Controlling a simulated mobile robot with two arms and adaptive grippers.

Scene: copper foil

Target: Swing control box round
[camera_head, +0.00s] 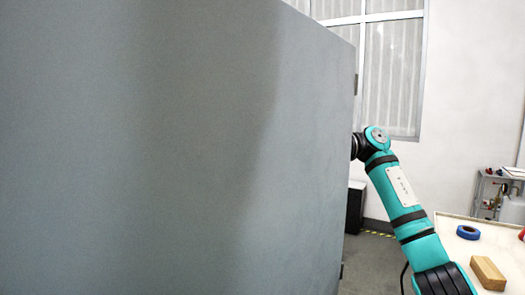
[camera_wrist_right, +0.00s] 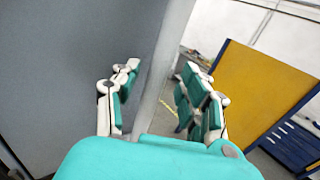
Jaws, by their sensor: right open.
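A large flat grey panel (camera_head: 180,150), which I take to be the control box or its door, fills the left and middle of the head view. It also fills the left of the right wrist view (camera_wrist_right: 70,60), where its paler upright edge (camera_wrist_right: 167,70) shows in the gap between my fingers. My right gripper (camera_wrist_right: 160,78) is open, with one finger over the grey face and the other past the edge. I cannot tell whether the fingers touch it. In the head view the panel hides this gripper. My left gripper is not in view.
A table (camera_head: 450,225) at the lower right bears a blue tape roll (camera_head: 468,232) and a wooden block (camera_head: 488,273). A metal shelf (camera_head: 490,190) stands behind it. The wrist view shows a yellow board (camera_wrist_right: 255,95) and a blue drawer cabinet (camera_wrist_right: 290,145) at right.

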